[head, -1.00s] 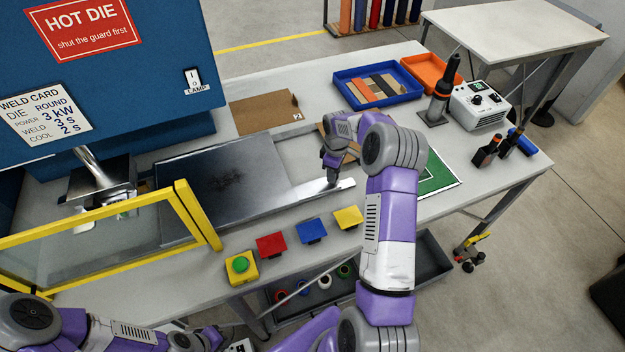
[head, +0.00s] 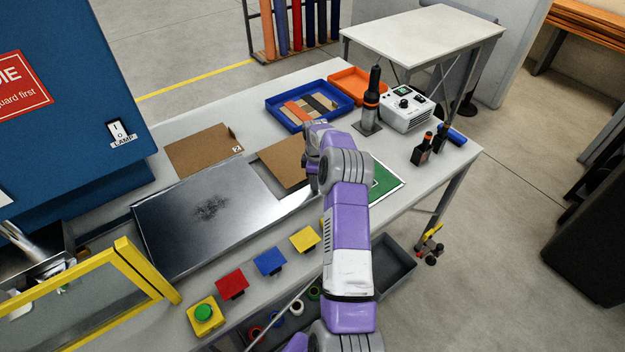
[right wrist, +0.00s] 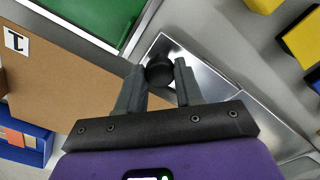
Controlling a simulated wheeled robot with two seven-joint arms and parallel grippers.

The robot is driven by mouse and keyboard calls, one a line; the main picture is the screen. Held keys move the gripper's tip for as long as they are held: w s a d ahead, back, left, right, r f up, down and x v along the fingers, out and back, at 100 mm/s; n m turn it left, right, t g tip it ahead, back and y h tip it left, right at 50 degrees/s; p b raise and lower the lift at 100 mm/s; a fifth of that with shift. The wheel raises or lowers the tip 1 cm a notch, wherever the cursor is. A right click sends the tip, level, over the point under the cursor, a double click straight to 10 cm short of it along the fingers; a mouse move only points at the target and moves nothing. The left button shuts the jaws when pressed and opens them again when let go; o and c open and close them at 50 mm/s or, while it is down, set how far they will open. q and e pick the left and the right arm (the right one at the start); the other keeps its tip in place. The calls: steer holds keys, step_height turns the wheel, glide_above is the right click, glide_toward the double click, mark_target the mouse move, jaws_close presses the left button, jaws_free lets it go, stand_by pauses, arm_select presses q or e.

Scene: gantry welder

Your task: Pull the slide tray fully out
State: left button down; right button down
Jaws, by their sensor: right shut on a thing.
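The slide tray (head: 205,215) is a flat shiny metal plate with a dark rough patch in its middle, lying on the bench to the right of the blue welder. A narrow metal strip runs from its right end toward my right gripper (head: 312,168). In the right wrist view, my right gripper (right wrist: 158,72) has its two fingers shut on a round black knob (right wrist: 159,70) at the end of this metal strip (right wrist: 205,75). In the head view my arm hides the knob. My left gripper is not in view.
A yellow-framed guard (head: 140,265) stands at the lower left. A green button (head: 204,313) and red, blue and yellow blocks line the front edge. Cardboard sheets (head: 203,150) lie behind the tray. A green board (head: 385,182) lies to the right of my gripper.

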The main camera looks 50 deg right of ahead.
steer(key=c, duration=0.7)
jaws_free()
steer(key=shift+c, duration=0.2)
steer(key=shift+r, duration=3.85)
